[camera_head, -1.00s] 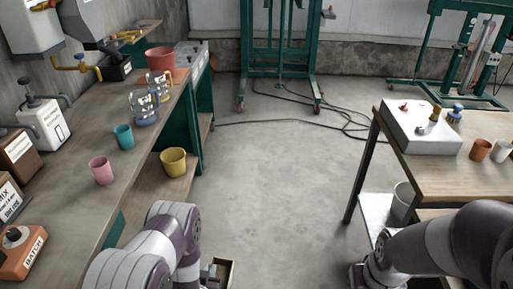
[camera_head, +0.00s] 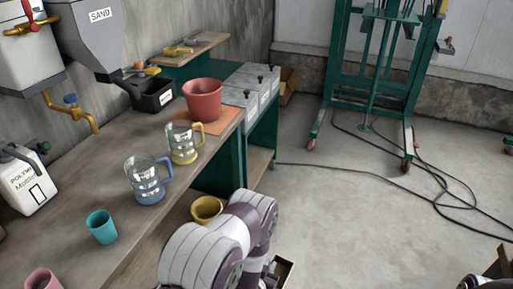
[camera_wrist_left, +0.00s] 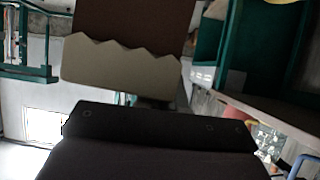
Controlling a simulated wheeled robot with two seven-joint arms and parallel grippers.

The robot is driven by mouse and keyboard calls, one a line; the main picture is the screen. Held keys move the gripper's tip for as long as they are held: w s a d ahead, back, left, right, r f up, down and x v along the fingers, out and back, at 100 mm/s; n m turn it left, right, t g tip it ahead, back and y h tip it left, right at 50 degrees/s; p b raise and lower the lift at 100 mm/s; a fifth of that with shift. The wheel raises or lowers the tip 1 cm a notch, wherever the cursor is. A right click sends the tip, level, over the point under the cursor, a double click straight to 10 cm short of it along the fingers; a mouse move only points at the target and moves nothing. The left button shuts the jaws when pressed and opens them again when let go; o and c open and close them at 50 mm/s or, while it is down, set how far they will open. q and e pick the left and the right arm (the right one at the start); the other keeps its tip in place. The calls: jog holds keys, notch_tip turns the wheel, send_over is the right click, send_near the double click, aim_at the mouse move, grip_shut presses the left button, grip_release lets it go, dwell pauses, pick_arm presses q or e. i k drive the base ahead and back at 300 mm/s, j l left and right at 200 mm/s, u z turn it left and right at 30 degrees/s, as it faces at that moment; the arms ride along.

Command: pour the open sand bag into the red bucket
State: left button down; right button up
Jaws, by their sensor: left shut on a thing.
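The red bucket (camera_head: 203,101) stands upright on an orange mat (camera_head: 228,117) on the left workbench. My left gripper (camera_head: 270,268) is low beside the bench, mostly hidden by my arm. It is shut on the open sand bag (camera_head: 285,271), whose pale rim and dark inside barely show at the bottom of the head view. In the left wrist view the bag (camera_wrist_left: 120,70) is brown with a beige zigzag band, in front of the dark gripper (camera_wrist_left: 152,104). The bag is apart from the bucket and lower than it. My right gripper is out of view.
Two clear measuring jugs, yellow-handled (camera_head: 184,143) and blue-handled (camera_head: 147,181), stand near the bucket on the bench. A teal cup (camera_head: 103,227) is closer. A yellow bucket (camera_head: 206,209) sits lower by the bench. The sand hopper (camera_head: 98,38) hangs behind. The floor to the right has cables.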

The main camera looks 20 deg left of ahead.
aim_at(203, 95)
jog(key=i, duration=3.4)
jog(key=i+u, duration=0.25)
jog(key=u, duration=2.9)
